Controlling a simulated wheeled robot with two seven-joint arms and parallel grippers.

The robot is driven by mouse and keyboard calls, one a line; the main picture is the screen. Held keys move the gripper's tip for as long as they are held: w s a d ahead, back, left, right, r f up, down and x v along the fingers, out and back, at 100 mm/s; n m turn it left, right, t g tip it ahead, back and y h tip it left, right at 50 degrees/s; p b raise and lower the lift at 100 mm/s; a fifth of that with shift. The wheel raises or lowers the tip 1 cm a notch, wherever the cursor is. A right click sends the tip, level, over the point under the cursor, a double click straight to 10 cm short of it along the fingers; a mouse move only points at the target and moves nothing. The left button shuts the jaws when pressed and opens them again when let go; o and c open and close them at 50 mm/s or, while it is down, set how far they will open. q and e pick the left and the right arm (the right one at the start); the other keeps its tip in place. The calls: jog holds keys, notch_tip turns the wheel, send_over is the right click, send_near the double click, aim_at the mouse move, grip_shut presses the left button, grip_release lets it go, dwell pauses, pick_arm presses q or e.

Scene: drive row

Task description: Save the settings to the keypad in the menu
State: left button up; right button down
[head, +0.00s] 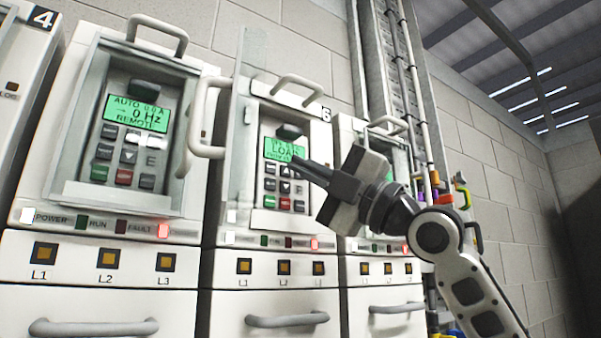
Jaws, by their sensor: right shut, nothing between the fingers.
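The keypad (284,188) of the cabinet labelled 6 sits in an open recess. Its green display (283,150) has small text; one line looks like "LOAD", the others are too small to read. Dark buttons lie below it, with a red one in the bottom row. My right gripper (294,161) is shut and empty. Its dark fingertips are in front of the keypad at the display's lower right edge, above the button rows. I cannot tell whether they touch. The fingers hide part of the keypad's right side. My left gripper is not in view.
The clear door (243,110) of cabinet 6 stands open on the left, its handle (205,139) sticking out. The left neighbour's display (136,113) reads "AUTO 0.0A, 0 Hz, REMOTE". Another cabinet (383,273) stands to the right, partly behind my right arm.

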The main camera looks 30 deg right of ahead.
jog(key=shift+w, duration=0.1)
jog(key=shift+w, duration=0.3)
jog(key=shift+w+a, duration=0.1)
jog(key=shift+w, duration=0.25)
dwell(0.6)
jog(key=shift+s, duration=0.8)
jog(key=shift+s+d+b, duration=0.15)
jog(key=shift+s+b, duration=0.15)
jog(key=shift+s, duration=0.95)
jog(key=shift+s+d+b, duration=0.15)
jog(key=shift+s+b, duration=0.1)
jog(key=shift+s, duration=1)
jog(key=shift+w, duration=0.1)
dwell(1.2)
